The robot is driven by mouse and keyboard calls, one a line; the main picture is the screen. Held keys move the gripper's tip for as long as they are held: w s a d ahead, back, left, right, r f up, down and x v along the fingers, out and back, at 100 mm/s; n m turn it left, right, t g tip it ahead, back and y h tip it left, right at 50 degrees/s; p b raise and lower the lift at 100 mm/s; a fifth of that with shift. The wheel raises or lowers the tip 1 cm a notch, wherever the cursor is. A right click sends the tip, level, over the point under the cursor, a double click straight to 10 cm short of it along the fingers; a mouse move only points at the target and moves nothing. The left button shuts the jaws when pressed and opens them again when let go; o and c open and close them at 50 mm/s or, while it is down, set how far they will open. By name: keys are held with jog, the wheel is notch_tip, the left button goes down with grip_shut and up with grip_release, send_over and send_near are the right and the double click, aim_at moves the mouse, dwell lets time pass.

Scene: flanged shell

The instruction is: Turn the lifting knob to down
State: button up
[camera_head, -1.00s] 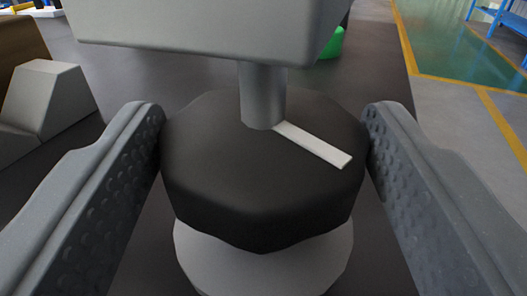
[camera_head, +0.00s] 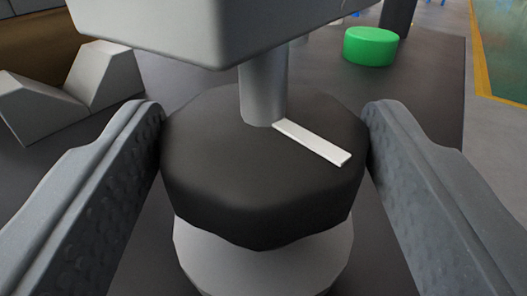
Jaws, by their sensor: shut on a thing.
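The lifting knob (camera_head: 255,175) is a dark, many-sided knob in the middle of the camera view. A white pointer bar (camera_head: 313,143) on its top runs from the centre toward the lower right. My gripper (camera_head: 265,140) is shut on the knob, with one finger against its left side and one against its right side. A grey round base (camera_head: 262,262) shows below the knob. A grey post (camera_head: 263,95) rises from the knob's top to a grey block (camera_head: 200,28), which hides what is behind it. No position labels are visible.
A grey V-notched block (camera_head: 75,90) stands at the upper left on the dark surface. A green round button-like piece (camera_head: 370,46) is at the upper right, beside a dark upright post (camera_head: 397,18). The dark surface (camera_head: 425,90) right of the knob is clear.

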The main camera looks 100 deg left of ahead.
aim_at(272, 220)
dwell(0.3)
jog(key=o, duration=1)
jog(key=shift+c, duration=0.2)
jog(key=v, duration=0.6)
jog(key=shift+w+f+b, duration=0.1)
jog(key=shift+w+b, duration=0.05)
jog(key=shift+b, duration=0.2)
jog(key=shift+v, duration=0.75)
